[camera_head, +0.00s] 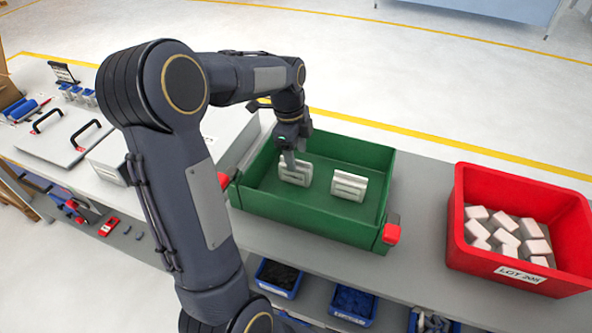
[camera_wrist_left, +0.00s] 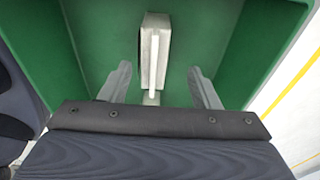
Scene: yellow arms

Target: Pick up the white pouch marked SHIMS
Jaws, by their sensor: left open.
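Two whitish pouches stand in a green crate (camera_head: 318,214): a left pouch (camera_head: 296,174) and a right pouch (camera_head: 349,185). Their markings are too small to read, so I cannot tell which one says SHIMS. My left gripper (camera_head: 290,160) is inside the crate at the left pouch and hides part of it. In the left wrist view my left gripper (camera_wrist_left: 160,70) is open, with one finger on each side of a pale pouch (camera_wrist_left: 154,50) seen edge-on. Gaps show between the pouch and both fingers. My right gripper is out of view.
A red crate (camera_head: 480,262) with several pale blocks stands to the right on the grey bench (camera_head: 425,185). Blue bins (camera_head: 280,277) sit below the front edge. A grey lid with black handles (camera_head: 65,137) lies at left. The green crate's walls surround my gripper.

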